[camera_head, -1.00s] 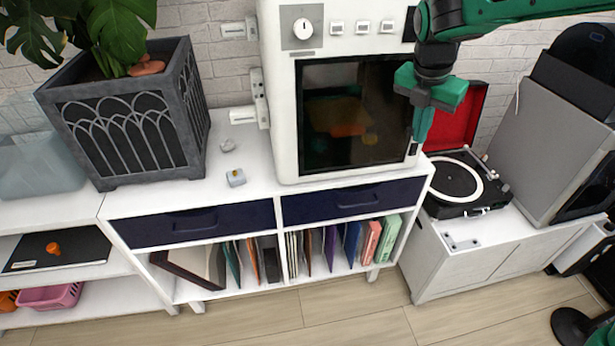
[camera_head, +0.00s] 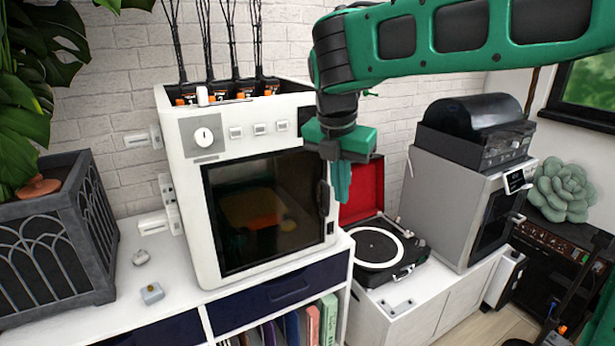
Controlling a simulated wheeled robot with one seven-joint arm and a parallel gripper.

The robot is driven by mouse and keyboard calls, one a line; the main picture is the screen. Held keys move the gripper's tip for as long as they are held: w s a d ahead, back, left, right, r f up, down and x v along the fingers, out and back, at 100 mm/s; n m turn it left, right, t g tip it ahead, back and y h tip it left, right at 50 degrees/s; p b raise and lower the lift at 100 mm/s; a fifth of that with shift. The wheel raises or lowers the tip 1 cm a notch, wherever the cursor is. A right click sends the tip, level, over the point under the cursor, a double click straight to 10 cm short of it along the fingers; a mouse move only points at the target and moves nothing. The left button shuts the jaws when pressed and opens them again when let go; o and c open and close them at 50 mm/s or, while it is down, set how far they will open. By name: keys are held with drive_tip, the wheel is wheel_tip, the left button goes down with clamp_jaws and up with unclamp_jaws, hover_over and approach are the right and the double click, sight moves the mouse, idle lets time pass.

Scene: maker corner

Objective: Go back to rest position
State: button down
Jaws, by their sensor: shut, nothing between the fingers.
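My gripper (camera_head: 342,182) hangs from my green and black arm, pointing down, in front of the right edge of the white 3D-printer-like machine (camera_head: 188,200). Its fingers are together with nothing between them. The machine's dark door (camera_head: 268,212) is closed, with an orange shape behind the glass. My gripper overlaps the door's right side in the picture; I cannot tell whether it touches.
A record player (camera_head: 375,248) with a raised red lid stands to the right, beside a grey machine (camera_head: 440,190). A planter (camera_head: 60,240) stands left. Two small objects, including a little box (camera_head: 152,293), lie on the white cabinet. Brick wall behind.

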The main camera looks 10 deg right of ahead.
drive_tip(key=s+d+f+m, duration=0.2)
drive_tip(key=s+d+m, duration=0.2)
drive_tip(key=d+m, duration=0.25)
drive_tip(key=s+d+f+m+g, duration=0.1)
drive_tip(key=s+d+m, duration=0.2)
drive_tip(key=d+m, duration=0.3)
drive_tip(key=s+d+f+m, duration=0.2)
drive_tip(key=s+d+m, duration=0.25)
drive_tip(key=d, duration=0.35)
drive_tip(key=s+d+f+m+y, duration=0.1)
drive_tip(key=s+d+f+m, duration=0.2)
drive_tip(key=s+m, duration=0.5)
drive_tip(key=s+d+f+m+g, duration=0.1)
drive_tip(key=s+d+f+m, duration=0.2)
drive_tip(key=s+m, duration=0.5)
drive_tip(key=shift+s+d+f+m+y, duration=0.3)
drive_tip(key=shift+f+m+y, duration=0.1)
drive_tip(key=shift+f+m, duration=0.35)
